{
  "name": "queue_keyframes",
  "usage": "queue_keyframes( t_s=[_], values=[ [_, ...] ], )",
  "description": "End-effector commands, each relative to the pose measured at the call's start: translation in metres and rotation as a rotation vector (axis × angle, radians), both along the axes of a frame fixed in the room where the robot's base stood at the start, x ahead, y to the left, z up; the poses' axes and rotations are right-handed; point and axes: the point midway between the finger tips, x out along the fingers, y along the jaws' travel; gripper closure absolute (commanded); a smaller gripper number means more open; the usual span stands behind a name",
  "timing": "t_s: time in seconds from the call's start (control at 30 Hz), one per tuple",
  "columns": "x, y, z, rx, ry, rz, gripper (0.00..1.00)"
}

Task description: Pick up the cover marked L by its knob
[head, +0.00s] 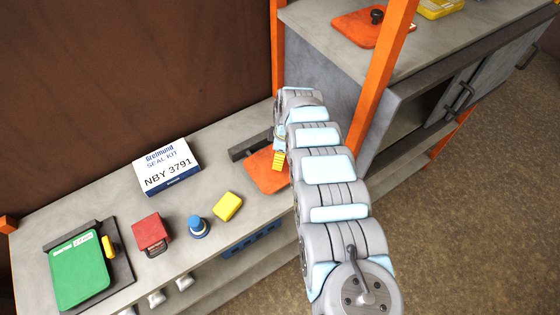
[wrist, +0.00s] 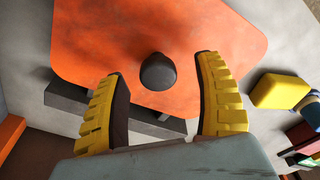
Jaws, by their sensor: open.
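An orange cover (head: 262,176) lies on the grey bench in the head view, partly hidden by my arm. In the wrist view the orange cover (wrist: 222,35) fills the upper middle, with a dark round knob (wrist: 158,72) on it. My gripper (wrist: 160,68) is open, its yellow ribbed fingers on either side of the knob, with gaps to both. In the head view one yellow finger of my gripper (head: 279,160) shows over the cover. A second orange cover (head: 350,27) with a black knob sits on the upper right counter. I see no L on either cover.
A dark bar (head: 250,148) lies behind the near cover. A seal kit box (head: 167,166), yellow block (head: 228,206), blue-topped object (head: 198,227), red box (head: 151,233) and green case (head: 79,270) stand to the left. An orange post (head: 384,75) rises right of my arm.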

Motion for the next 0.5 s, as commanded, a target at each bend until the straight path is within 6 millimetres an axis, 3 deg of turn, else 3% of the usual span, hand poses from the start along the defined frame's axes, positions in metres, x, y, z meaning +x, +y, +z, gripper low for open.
queue_keyframes(
  t_s=[0.2, 0.5],
  values=[
    [0.001, 0.002, -0.016, 0.001, -0.002, 0.0, 0.31],
    [0.001, 0.0, -0.018, -0.001, -0.002, -0.002, 0.31]
  ],
)
